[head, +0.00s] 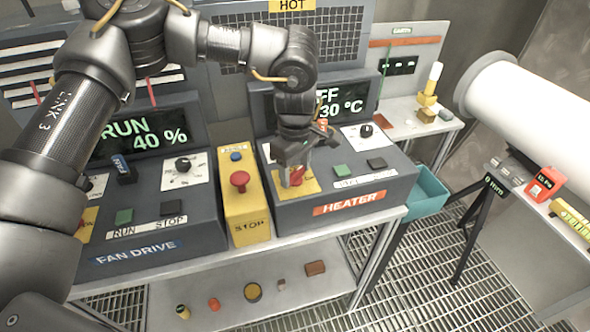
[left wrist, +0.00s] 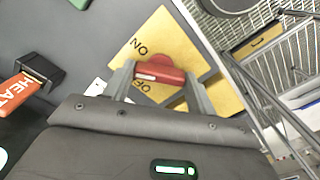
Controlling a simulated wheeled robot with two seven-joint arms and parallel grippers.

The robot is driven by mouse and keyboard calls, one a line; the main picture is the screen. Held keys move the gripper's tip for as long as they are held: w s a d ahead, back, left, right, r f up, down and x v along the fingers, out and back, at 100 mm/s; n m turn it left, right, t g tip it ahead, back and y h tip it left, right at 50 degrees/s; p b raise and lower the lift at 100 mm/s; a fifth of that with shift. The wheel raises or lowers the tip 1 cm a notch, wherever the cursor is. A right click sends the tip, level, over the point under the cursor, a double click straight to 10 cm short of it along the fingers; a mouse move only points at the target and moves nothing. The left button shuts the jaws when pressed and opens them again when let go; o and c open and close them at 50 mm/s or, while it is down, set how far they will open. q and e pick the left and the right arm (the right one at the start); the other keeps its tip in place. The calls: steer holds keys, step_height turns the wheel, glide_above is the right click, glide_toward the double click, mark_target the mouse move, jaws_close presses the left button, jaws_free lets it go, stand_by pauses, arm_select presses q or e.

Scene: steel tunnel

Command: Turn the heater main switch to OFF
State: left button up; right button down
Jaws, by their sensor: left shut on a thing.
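The heater main switch is a red knob (head: 297,175) on a yellow plate (head: 311,187) on the heater console (head: 390,185). My left gripper (head: 291,180) reaches down from above and is shut on it. In the left wrist view the red knob (left wrist: 160,72) sits between the two fingers of my left gripper (left wrist: 158,80). The yellow plate (left wrist: 170,30) shows ON and part of OFF, and a white mark on the knob lies between these words. The heater display (head: 340,98) shows "FF" and 30 °C, its left part hidden by my arm. My right gripper is out of view.
A yellow stop box (head: 242,205) with a red button stands left of the heater console. The fan drive console (head: 150,215) is further left, its display reading RUN 40 %. Green and dark buttons (head: 376,163) lie right of the switch. A teal bin (head: 430,190) is at the right.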

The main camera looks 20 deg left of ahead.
arm_select(q)
steer(key=n, duration=0.6)
steer(key=shift+n+b, duration=0.3)
steer(key=shift+b, duration=0.1)
steer(key=shift+n, duration=2.3)
steer(key=shift+p, duration=0.3)
steer(key=o, duration=1)
steer(key=shift+r, duration=0.15)
